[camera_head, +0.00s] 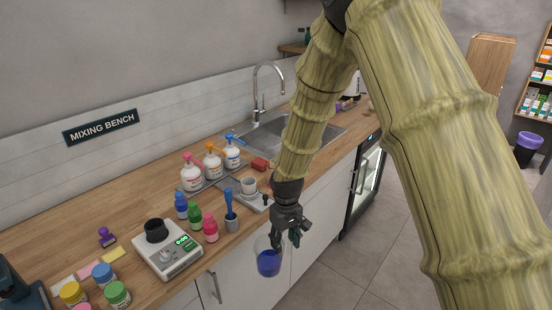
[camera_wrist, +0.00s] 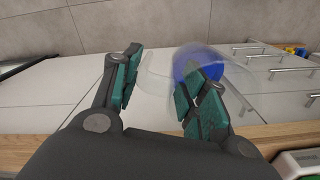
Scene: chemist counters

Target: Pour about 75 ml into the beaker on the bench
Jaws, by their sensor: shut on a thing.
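My gripper (camera_head: 284,238) is shut on a clear vessel holding blue liquid (camera_head: 268,262). The vessel hangs in front of the bench edge, before the white cupboard doors, and looks roughly upright. In the wrist view the green-padded fingers (camera_wrist: 163,70) stand on either side of the clear vessel wall, with the blue liquid (camera_wrist: 195,62) behind the right finger. On the wooden bench (camera_head: 128,213) I cannot make out a clear beaker with certainty. A small whitish cup (camera_head: 249,185) stands there on a grey plate.
A balance (camera_head: 168,257) carrying a black cup (camera_head: 156,229) stands near the bench edge. Small coloured bottles (camera_head: 195,216), a grey pot (camera_head: 231,222) with a blue tool, pump bottles (camera_head: 213,165) and jars (camera_head: 117,294) crowd the bench. The sink (camera_head: 285,133) lies behind.

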